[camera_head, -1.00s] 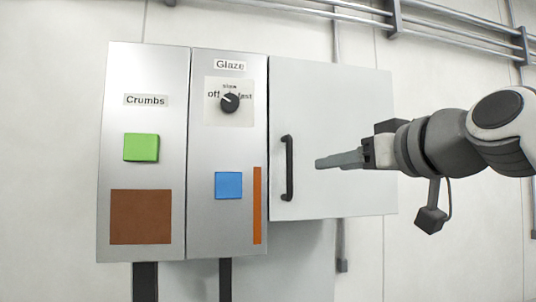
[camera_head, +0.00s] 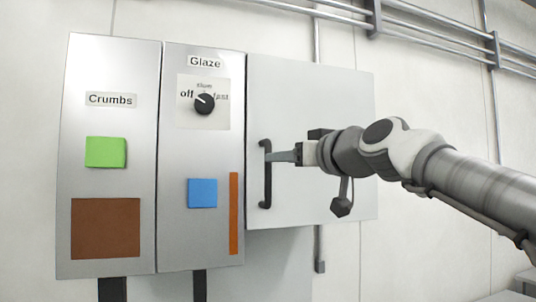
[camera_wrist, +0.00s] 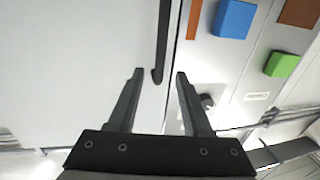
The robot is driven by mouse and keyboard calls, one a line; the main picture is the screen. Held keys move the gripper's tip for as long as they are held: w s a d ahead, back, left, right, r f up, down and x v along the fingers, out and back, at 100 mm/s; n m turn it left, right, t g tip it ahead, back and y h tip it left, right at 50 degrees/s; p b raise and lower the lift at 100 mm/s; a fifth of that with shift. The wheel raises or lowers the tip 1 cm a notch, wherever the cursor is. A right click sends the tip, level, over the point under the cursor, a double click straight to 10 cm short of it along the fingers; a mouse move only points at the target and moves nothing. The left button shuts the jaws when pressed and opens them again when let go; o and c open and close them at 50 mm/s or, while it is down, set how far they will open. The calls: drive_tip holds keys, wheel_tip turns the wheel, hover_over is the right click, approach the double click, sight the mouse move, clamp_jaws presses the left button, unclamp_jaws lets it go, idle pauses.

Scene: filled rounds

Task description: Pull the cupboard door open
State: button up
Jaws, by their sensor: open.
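The cupboard door (camera_head: 320,110) is a pale grey panel right of the metal control panels, and it looks shut. Its dark vertical bar handle (camera_head: 266,190) is near the door's left edge. My gripper (camera_head: 272,156) comes in from the right at the handle's upper-middle height. In the wrist view, the two fingers of my gripper (camera_wrist: 158,75) are spread apart, with the end of the handle (camera_wrist: 162,35) showing between them. The fingers are not closed on the handle; whether either one touches it I cannot tell.
Left of the door are a panel labelled Glaze with a dark knob (camera_head: 205,103) and a blue square (camera_head: 202,193), and a panel labelled Crumbs with a green square (camera_head: 106,152) and a brown square (camera_head: 105,228). Pipes (camera_head: 430,40) run along the wall above.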

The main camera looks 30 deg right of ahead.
drive_tip(key=shift+w+d+p, duration=0.2)
drive_tip(key=shift+w+p, duration=0.6)
drive_tip(key=shift+w, duration=2.75)
clamp_jaws()
